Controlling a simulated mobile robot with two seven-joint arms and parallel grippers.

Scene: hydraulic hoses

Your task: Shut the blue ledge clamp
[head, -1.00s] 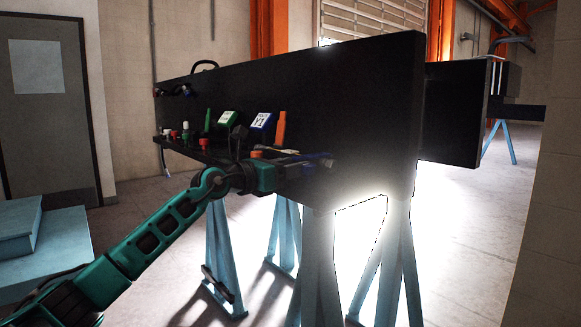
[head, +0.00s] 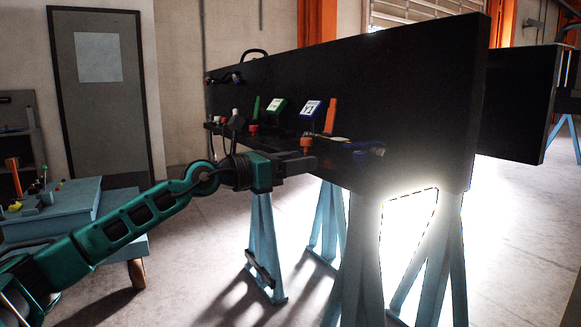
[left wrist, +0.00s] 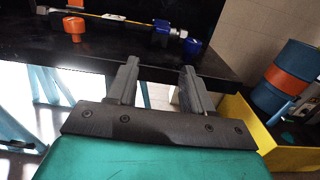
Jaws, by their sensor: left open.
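My left gripper (head: 310,164) is open and empty, just in front of the black ledge and pointing right along it. In the left wrist view its two fingers (left wrist: 160,68) are apart, with the ledge edge beyond them. On the ledge a blue-bordered card (head: 311,109) stands beside an upright orange lever (head: 331,116). I cannot tell for sure which part is the blue clamp. Blue fittings (head: 370,153) lie at the ledge's right end; in the left wrist view a blue fitting (left wrist: 193,47) is beyond the right finger. My right gripper is out of view.
The black panel (head: 400,90) rises behind the ledge (left wrist: 60,48), on blue trestles (head: 263,240). An orange knob (left wrist: 74,27) stands on the ledge. A green-bordered card (head: 277,107) is further left. A yellow bin (left wrist: 240,115) and a blue-orange drum (left wrist: 285,78) are right in the wrist view.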

